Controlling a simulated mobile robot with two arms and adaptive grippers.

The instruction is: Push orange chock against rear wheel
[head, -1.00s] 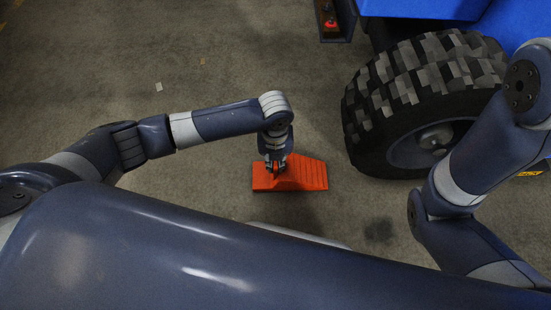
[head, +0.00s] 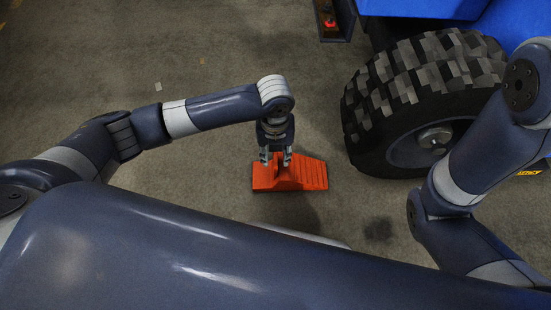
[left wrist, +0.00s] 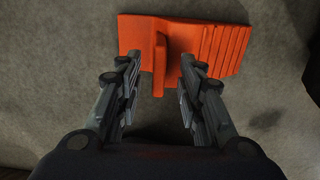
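The orange chock (head: 311,176) lies on the floor left of the wheel (head: 418,100), its ribbed slope toward the tyre. A strip of floor shows between chock and tyre. My left gripper (head: 276,161) is above the chock, fingers spread. In the left wrist view the chock (left wrist: 222,48) is ahead, and its raised handle (left wrist: 160,62) stands between the open fingertips of my left gripper (left wrist: 161,64), with gaps on both sides. My right arm shows at the right, but its gripper is not in view.
The blue vehicle body (head: 425,8) is above and behind the wheel. A dark box-like part with a red item (head: 329,20) is at the top. The concrete floor (head: 220,60) left of the wheel is mostly clear, with small scraps.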

